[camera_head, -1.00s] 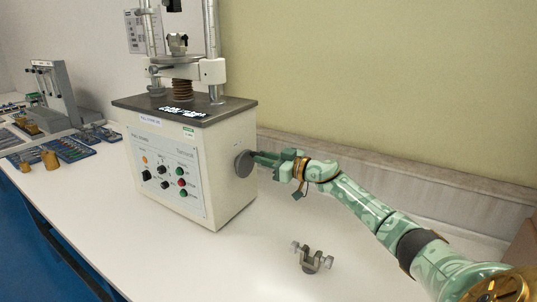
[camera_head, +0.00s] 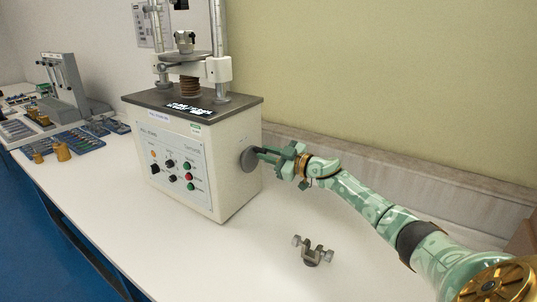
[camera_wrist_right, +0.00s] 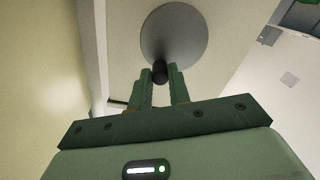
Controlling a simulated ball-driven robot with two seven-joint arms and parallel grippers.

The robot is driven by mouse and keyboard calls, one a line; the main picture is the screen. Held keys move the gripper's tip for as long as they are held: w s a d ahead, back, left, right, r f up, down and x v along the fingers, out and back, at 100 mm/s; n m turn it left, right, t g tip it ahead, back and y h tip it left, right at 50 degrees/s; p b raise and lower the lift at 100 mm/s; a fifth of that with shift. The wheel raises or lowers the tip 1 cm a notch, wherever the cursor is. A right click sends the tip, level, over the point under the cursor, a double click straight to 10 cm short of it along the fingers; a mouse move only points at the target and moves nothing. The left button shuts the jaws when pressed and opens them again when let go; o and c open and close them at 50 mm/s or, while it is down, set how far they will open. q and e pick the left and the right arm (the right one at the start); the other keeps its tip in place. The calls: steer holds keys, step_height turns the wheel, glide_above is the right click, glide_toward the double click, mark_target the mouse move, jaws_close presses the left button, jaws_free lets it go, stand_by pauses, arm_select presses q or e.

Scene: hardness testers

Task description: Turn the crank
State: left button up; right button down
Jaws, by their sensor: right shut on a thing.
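The crank is a grey disc (camera_head: 249,160) on the right side of the white tester (camera_head: 227,185). In the right wrist view the disc (camera_wrist_right: 174,32) is seen face on, with a short dark handle (camera_wrist_right: 160,72) sticking out of it. My right gripper (camera_head: 262,153) reaches in from the right at the disc. In the right wrist view its green fingers (camera_wrist_right: 163,86) are shut on the dark handle, one on each side. The handle itself is mostly hidden by the fingers in the head view. My left gripper is not in view.
A small metal clamp piece (camera_head: 313,252) lies on the white table (camera_head: 250,265) in front of my right arm. Blue trays (camera_head: 75,142) and brass cylinders (camera_head: 62,152) lie at the left. The wall ledge (camera_head: 400,180) runs close behind my arm.

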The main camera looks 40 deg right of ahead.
steer(key=c, duration=1.3)
jaws_free()
steer(key=shift+s, duration=0.1)
arm_select(q)
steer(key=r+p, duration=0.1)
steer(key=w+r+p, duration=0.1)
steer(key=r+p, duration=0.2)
steer(key=p, duration=0.1)
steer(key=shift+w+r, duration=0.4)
arm_select(e)
steer(key=v, duration=1.6)
steer(key=shift+d, duration=0.1)
